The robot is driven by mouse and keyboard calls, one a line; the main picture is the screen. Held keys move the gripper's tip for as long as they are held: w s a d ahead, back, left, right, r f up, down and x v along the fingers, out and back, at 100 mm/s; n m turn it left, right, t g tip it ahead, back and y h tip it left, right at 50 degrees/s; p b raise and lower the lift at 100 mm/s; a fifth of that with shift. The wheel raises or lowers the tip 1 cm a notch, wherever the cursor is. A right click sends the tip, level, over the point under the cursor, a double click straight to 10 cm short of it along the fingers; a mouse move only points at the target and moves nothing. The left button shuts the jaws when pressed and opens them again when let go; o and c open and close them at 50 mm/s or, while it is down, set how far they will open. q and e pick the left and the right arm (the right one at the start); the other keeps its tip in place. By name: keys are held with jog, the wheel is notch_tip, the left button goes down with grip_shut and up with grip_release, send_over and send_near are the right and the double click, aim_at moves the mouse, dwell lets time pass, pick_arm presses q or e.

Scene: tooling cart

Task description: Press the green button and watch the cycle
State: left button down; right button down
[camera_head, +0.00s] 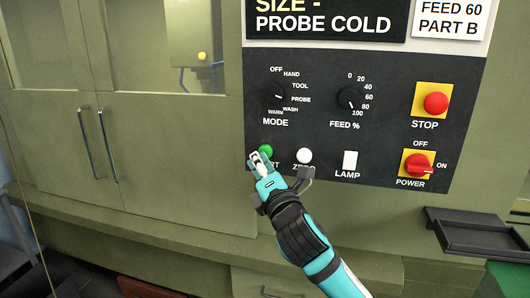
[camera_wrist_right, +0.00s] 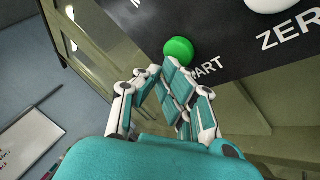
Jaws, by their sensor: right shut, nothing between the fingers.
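The green button (camera_head: 266,149) sits at the lower left of the black control panel (camera_head: 310,100), above a START label that my gripper partly covers. In the right wrist view the green button (camera_wrist_right: 179,50) is just beyond my fingertips. My right gripper (camera_head: 256,160) is shut and empty, with its fingers at the lower left edge of the button. It also shows in the right wrist view (camera_wrist_right: 163,70). I cannot tell whether the fingertips touch the button. My left gripper is not in view.
A white ZERO button (camera_head: 304,156) is right of the green one. A lamp switch (camera_head: 350,160), red stop button (camera_head: 436,103) and red power knob (camera_head: 418,166) are farther right. Cabinet doors with handles (camera_head: 87,143) are at left. A dark tray (camera_head: 480,236) juts out at lower right.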

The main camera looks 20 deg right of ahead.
jog(key=shift+w+d, duration=0.35)
jog(key=shift+w, duration=0.15)
dwell(1.2)
jog(key=shift+s+a+p, duration=0.1)
jog(key=shift+p, duration=0.25)
jog(key=shift+s+a, duration=0.15)
jog(key=shift+s, duration=0.2)
jog(key=shift+s+a, duration=0.3)
jog(key=shift+s, duration=0.1)
jog(key=shift+f, duration=0.1)
jog(key=shift+s+a+p, duration=0.4)
jog(key=shift+s+a, duration=0.3)
jog(key=shift+s, duration=0.35)
jog(key=shift+s+a+p, duration=0.4)
jog(key=shift+s+a, duration=0.3)
jog(key=shift+s, duration=0.3)
dwell(3.1)
